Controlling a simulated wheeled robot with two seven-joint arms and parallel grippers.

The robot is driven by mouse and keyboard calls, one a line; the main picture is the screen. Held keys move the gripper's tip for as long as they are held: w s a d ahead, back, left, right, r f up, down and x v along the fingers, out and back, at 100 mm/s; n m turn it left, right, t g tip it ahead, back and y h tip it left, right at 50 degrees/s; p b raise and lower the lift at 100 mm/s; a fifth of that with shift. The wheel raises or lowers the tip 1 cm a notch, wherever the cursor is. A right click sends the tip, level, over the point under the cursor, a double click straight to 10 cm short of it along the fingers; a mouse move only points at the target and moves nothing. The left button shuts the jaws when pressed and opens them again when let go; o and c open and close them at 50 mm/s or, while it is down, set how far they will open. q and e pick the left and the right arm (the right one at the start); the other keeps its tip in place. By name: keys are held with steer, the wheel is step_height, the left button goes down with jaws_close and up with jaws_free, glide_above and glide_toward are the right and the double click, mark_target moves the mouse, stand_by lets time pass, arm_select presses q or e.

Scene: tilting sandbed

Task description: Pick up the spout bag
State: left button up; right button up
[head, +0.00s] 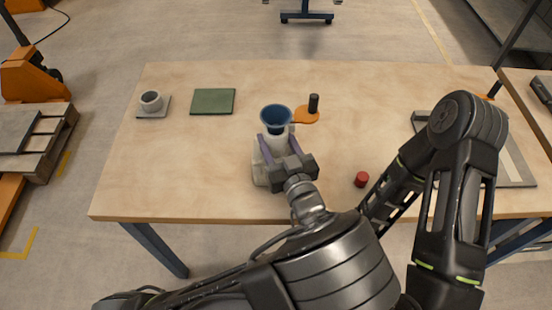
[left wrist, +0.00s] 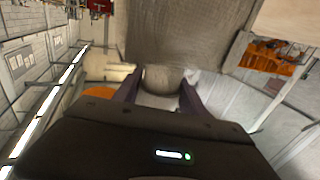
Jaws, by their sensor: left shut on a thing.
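A pale, whitish body, which looks like the spout bag (head: 279,139), stands near the middle of the table in the head view. My left gripper (head: 279,147) is shut on it, one purple finger on each side. A blue funnel-shaped piece (head: 277,114) shows at its top; I cannot tell whether it is joined to the bag. A pale blocky piece (head: 261,168) lies left of the gripper, partly covered. In the left wrist view, a rounded pale surface (left wrist: 162,77) sits between the fingers (left wrist: 160,94). My right gripper is out of view.
On the wooden table (head: 200,170) are a grey cup (head: 151,101) on a small plate, a green mat (head: 213,101), an orange piece (head: 304,116) with a black handle (head: 313,103), and a red cylinder (head: 361,180). A grey-edged panel (head: 517,164) lies at right, partly behind my arm.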

mark_target(276, 115)
arm_select(q)
jaws_close()
steer(key=shift+r, duration=0.1)
stand_by(0.4)
step_height(276, 115, up, 10)
stand_by(0.6)
steer(key=shift+b, duration=0.3)
steer(key=shift+f+b, duration=3.45)
steer(key=shift+f, duration=1.65)
